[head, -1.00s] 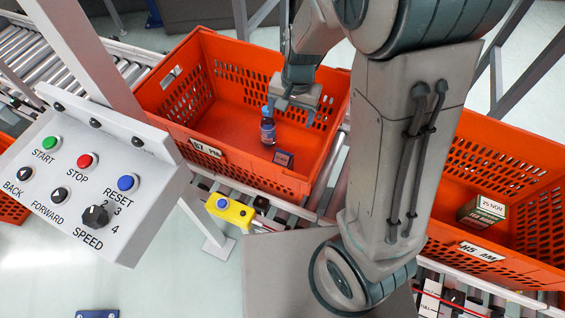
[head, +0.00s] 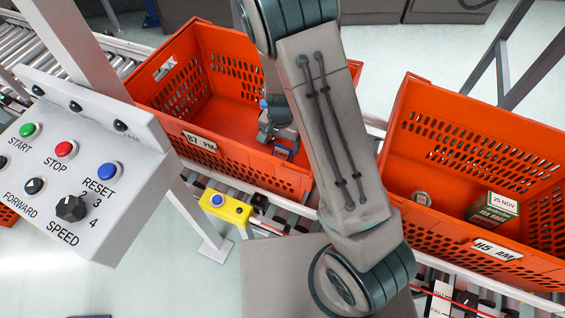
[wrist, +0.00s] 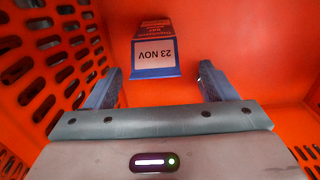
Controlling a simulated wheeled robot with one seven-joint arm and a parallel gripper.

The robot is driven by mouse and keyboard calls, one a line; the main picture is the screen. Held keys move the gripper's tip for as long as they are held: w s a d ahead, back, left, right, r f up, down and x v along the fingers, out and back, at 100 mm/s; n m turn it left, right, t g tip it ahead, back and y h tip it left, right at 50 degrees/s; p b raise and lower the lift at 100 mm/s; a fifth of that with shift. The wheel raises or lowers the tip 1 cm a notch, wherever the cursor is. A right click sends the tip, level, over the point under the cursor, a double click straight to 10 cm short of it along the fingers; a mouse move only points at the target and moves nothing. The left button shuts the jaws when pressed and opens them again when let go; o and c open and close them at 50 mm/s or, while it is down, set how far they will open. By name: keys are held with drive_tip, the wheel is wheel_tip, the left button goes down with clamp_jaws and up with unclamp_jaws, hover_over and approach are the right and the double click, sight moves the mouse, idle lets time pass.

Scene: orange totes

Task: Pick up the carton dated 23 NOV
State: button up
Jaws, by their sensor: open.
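The carton dated 23 NOV (wrist: 155,55) shows in the wrist view with its white date label upside down and blue and red sides. It stands inside the left orange tote (head: 245,168). My gripper (wrist: 160,72) is open, its two fingers to either side of the carton's near end, with gaps on both sides. In the head view my gripper (head: 276,128) is low in the tote, and the carton (head: 285,152) is partly hidden just below it. I cannot tell if the fingers touch anything.
A blue bottle cap (head: 263,103) shows beside my gripper, the bottle mostly hidden. The right tote (head: 455,232) holds a carton dated 25 NOV (head: 491,207) and a can (head: 421,198). A control panel (head: 80,170) stands at left. Tote walls surround my gripper.

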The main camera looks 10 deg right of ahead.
drive_tip(key=shift+d+f+b, duration=0.15)
drive_tip(key=shift+f+b, duration=0.15)
drive_tip(key=shift+f, duration=1.1)
drive_tip(key=shift+d+f+b, duration=0.1)
drive_tip(key=shift+f+b, duration=0.2)
drive_tip(key=shift+f, duration=1.05)
drive_tip(key=shift+r, duration=0.1)
clamp_jaws()
